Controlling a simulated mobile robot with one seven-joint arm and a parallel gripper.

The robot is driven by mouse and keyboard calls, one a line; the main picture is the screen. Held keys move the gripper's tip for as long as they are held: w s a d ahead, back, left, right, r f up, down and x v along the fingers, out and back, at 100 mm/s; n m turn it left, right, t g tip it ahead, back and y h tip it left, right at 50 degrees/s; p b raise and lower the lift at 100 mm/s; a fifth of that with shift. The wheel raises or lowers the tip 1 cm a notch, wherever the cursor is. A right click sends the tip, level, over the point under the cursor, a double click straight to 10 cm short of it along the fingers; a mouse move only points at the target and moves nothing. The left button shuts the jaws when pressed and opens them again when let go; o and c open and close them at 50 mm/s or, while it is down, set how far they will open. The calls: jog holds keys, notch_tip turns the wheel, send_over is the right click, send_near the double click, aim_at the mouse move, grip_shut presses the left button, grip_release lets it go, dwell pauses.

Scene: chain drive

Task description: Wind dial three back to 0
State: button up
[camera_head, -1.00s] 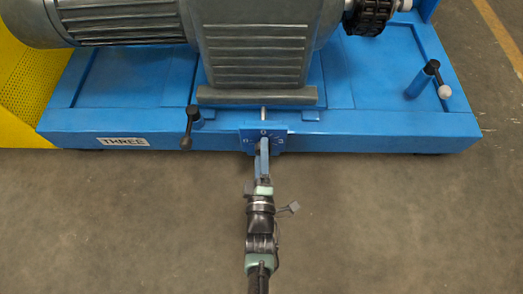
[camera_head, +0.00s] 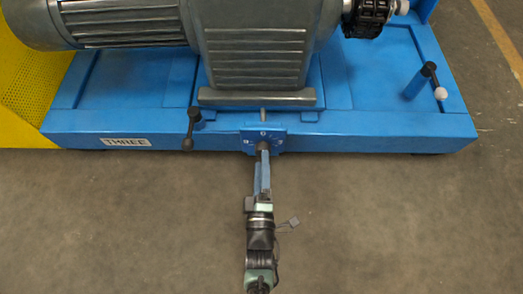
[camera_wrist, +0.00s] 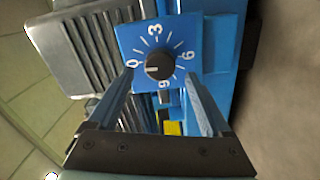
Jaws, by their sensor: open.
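The knob's white mark points left, close to the 0; a small offset is hard to judge. My gripper (camera_head: 263,157) is open in front of the dial. In the wrist view its two fingers (camera_wrist: 158,77) stand apart, one each side below the knob, holding nothing and seemingly clear of it.
A dark lever handle (camera_head: 189,132) hangs left of the dial. Another handle with a white ball (camera_head: 440,93) stands at the base's right. The grey motor and gearbox (camera_head: 256,55) rise behind. The concrete floor in front is clear.

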jog(key=s+p, duration=0.3)
jog(key=s, duration=0.6)
